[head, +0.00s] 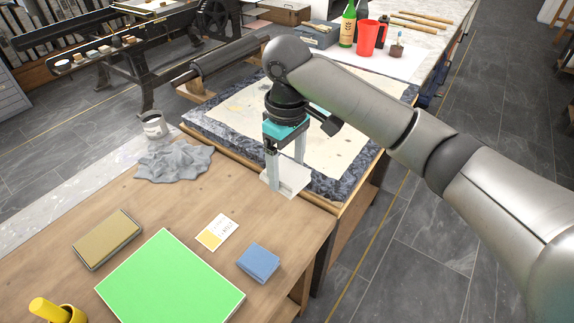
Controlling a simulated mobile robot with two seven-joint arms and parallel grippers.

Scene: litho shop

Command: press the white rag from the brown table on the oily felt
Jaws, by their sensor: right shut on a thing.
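My right gripper (285,171) points down and is shut on a white rag (292,185), which looks flat and pale between the fingertips. In the picture the rag overlaps the near edge of the dark mottled slab, beside the brown table (180,210); I cannot tell whether it touches anything. A cream sheet with yellowish stains, which looks like the oily felt (340,150), lies on the slab behind the gripper. My right arm and gripper hide part of it. My left gripper is not in view.
On the brown table are a grey crumpled cloth (175,162), a tin (154,126), a green board (170,280), a tan block (107,240), a card (217,232) and a blue block (258,262). A red jug (370,38) and green bottle (348,24) stand behind.

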